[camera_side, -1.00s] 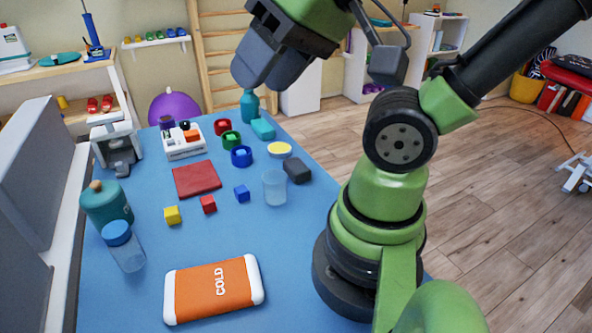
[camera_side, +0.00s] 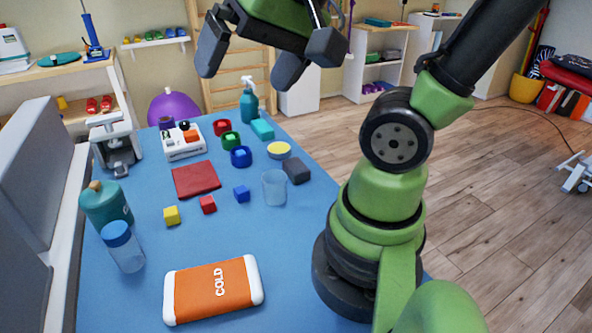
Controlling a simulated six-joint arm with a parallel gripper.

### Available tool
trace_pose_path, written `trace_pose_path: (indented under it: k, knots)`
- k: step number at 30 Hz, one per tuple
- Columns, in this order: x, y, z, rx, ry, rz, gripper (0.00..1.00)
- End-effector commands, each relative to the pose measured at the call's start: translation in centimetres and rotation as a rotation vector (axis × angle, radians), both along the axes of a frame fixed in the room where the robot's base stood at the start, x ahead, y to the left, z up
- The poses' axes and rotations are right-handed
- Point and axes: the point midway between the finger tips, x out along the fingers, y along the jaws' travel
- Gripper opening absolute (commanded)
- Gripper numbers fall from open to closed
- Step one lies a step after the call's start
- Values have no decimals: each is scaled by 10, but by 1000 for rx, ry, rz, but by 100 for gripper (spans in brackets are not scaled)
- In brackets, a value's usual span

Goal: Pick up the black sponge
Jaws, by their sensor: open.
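The black sponge (camera_side: 297,170) is a small dark grey block lying on the blue table (camera_side: 320,215), toward its right edge. It lies just right of a clear cup (camera_side: 275,188) and below a round yellow-topped tub (camera_side: 279,150). My gripper (camera_side: 245,75) is open and empty, high in the picture above the far part of the table. Its dark fingers are spread wide apart, well clear of the sponge. Nothing hides the sponge except possibly its left end beside the cup.
A teal spray bottle (camera_side: 249,104) and a teal block (camera_side: 262,129) stand at the far edge. Coloured rings (camera_side: 241,157), a red pad (camera_side: 196,179) and small cubes (camera_side: 208,204) lie left of the cup. An orange cold pack (camera_side: 213,290) lies in front. Bare table lies between.

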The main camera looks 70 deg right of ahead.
Motion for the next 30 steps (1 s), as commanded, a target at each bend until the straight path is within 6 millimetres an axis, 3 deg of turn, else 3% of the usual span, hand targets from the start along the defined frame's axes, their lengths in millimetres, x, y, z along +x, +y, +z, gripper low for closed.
trace_pose_path:
  k: [3, 9, 13, 18, 24, 30]
  knots:
    - [29, -37, -17, 70, 115, -287, 100]
    - [58, -109, -63, 193, 264, -773, 100]
    - [59, -159, -106, 271, 349, -1085, 100]
    - [43, -208, -162, 356, 429, -1430, 100]
    - [25, -232, -200, 408, 472, -1639, 100]
    - [21, -233, -227, 416, 484, -1669, 100]
